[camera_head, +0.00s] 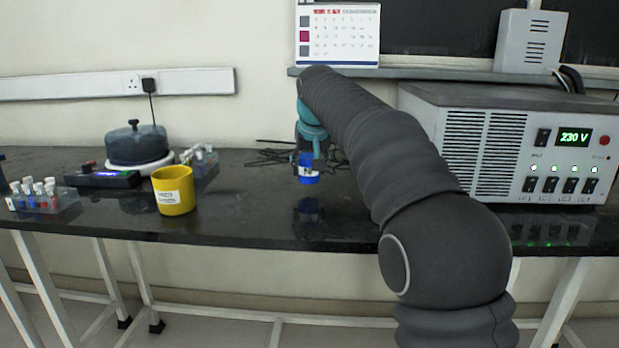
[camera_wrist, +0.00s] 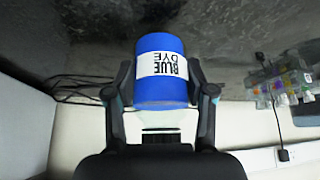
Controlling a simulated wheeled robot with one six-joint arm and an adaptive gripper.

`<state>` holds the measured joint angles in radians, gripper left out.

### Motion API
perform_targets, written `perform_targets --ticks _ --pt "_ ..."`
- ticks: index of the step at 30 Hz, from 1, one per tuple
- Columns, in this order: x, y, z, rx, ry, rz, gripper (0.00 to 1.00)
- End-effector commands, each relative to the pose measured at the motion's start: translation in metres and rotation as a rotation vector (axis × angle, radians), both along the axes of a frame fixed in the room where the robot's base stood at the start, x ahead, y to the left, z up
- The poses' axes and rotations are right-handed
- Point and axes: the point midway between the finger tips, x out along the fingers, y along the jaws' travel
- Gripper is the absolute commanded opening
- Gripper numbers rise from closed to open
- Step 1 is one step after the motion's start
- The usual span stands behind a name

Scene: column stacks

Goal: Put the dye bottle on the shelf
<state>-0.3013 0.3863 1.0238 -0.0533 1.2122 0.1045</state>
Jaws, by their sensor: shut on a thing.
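The blue dye bottle (camera_head: 308,177) hangs under my gripper (camera_head: 311,150) above the black bench. In the wrist view the blue bottle (camera_wrist: 160,62) sits between my two gripper fingers (camera_wrist: 160,95), its white label reading BLUE DYE. The gripper is shut on it, with a finger on each side. The shelf (camera_head: 420,75) is a grey ledge on the wall behind, above the bench. A calendar (camera_head: 338,35) and a grey box (camera_head: 530,40) stand on the shelf. My arm hides part of the shelf's front.
A large power unit (camera_head: 470,150) stands on the bench at right. The bench (camera_head: 240,215) also holds a yellow cup (camera_head: 173,190), a dark-lidded device (camera_head: 137,145) and vial racks (camera_head: 45,197) at left. Loose black cables lie behind the bottle. Bench between cup and bottle is clear.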

Motion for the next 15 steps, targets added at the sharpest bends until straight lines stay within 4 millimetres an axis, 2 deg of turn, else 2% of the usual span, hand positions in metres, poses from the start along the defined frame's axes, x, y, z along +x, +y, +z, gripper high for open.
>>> perform_targets --ticks 1,5,15 --pt "-0.001 0.000 -0.011 0.000 0.002 0.000 0.12" --pt "0.000 -0.001 -0.022 0.000 0.001 0.000 0.12" --pt "0.000 0.000 -0.024 0.000 0.000 0.000 0.12"
